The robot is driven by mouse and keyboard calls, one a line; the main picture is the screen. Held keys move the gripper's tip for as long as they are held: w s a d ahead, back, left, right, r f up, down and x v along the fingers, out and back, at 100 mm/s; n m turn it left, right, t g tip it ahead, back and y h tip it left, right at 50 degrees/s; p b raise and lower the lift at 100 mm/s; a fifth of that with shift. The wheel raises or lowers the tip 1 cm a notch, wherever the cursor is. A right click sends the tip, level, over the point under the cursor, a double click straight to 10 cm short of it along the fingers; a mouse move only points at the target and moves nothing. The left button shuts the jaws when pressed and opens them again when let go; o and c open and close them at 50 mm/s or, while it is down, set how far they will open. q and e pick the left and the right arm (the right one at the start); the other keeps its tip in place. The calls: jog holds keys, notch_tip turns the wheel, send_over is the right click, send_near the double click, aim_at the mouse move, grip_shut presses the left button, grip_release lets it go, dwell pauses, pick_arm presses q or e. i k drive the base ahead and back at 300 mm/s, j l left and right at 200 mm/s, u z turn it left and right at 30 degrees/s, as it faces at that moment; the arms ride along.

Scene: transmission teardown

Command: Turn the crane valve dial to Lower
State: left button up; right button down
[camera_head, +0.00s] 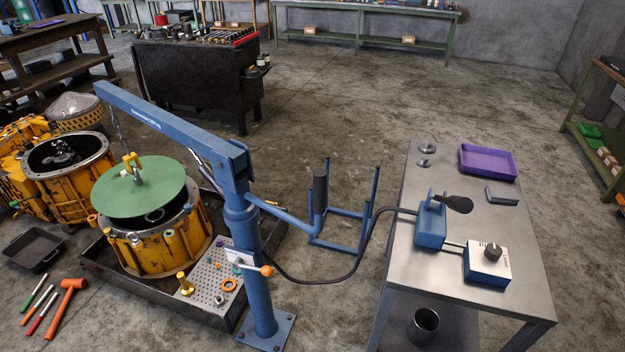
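A white valve box (486,265) sits on the metal table at the right, with a dark round dial (493,252) on its top. Small lettering lies beside the dial, too small to read, so I cannot tell its setting. A short link joins the box to a blue pump unit (431,226) with a black pedal-like part (457,203). A black hose runs from the pump to the blue crane (240,220). The crane's boom holds a chain and yellow hook (131,163) over a green disc (138,187) at the yellow transmission housing. Neither of my grippers is in view.
The metal table (510,290) also carries a purple tray (488,162), a grey block (502,195) and small metal parts. A metal cup (423,325) stands below. An orange mallet (68,300) lies on the floor at left. Open floor lies behind the table.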

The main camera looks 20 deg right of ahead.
aim_at(492, 251)
jog(key=l+z, duration=0.1)
jog(key=z, duration=1.05)
